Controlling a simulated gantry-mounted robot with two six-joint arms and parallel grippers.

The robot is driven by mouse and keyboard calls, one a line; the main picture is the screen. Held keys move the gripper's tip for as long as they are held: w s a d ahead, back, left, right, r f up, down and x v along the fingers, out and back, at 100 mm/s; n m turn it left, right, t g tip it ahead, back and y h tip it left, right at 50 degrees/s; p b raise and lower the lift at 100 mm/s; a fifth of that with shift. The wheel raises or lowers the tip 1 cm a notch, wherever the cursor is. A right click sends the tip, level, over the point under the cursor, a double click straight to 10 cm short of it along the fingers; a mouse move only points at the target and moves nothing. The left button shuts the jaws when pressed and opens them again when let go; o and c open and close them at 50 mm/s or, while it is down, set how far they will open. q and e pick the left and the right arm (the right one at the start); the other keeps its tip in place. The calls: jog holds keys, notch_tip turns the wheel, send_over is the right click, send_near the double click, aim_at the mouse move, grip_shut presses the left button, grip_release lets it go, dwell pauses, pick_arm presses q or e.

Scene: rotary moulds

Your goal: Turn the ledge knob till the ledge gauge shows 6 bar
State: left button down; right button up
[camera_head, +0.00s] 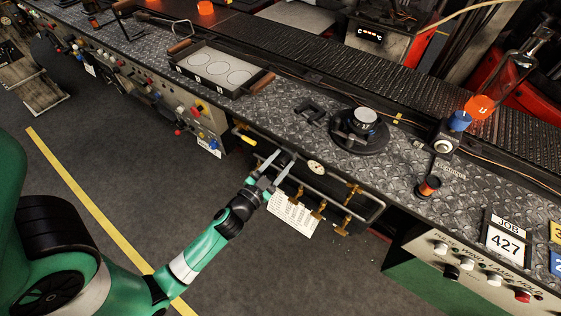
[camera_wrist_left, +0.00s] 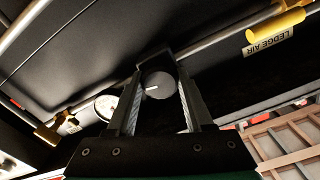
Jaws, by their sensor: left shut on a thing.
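The ledge knob (camera_wrist_left: 158,85) is a round grey knob with a white pointer line, under the ledge. In the left wrist view its pointer line points left. My left gripper (camera_head: 280,164) is shut on it, one finger on each side; it also shows in the left wrist view (camera_wrist_left: 158,72). In the head view the gripper mostly hides the knob. The ledge gauge (camera_head: 316,167) is a small white dial just right of the gripper. In the left wrist view the gauge (camera_wrist_left: 104,106) is partly hidden by a finger, and its reading is too small to tell.
A yellow handle (camera_wrist_left: 276,25) with a LEDGE AIR label (camera_wrist_left: 268,40) sits on the pipe. Brass valves (camera_head: 320,208) and a white printed sheet (camera_head: 292,215) hang right of my gripper. The metal ledge (camera_head: 290,120) overhangs the pipes. The floor in front is clear.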

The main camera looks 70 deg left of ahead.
pick_arm(q)
jog(key=shift+m, duration=0.5)
jog(key=shift+c, duration=1.5)
grip_release()
jog(key=b+v, duration=0.5)
jog(key=v, duration=0.6)
jog(key=shift+s+d, duration=0.15)
jog(key=shift+s, duration=0.1)
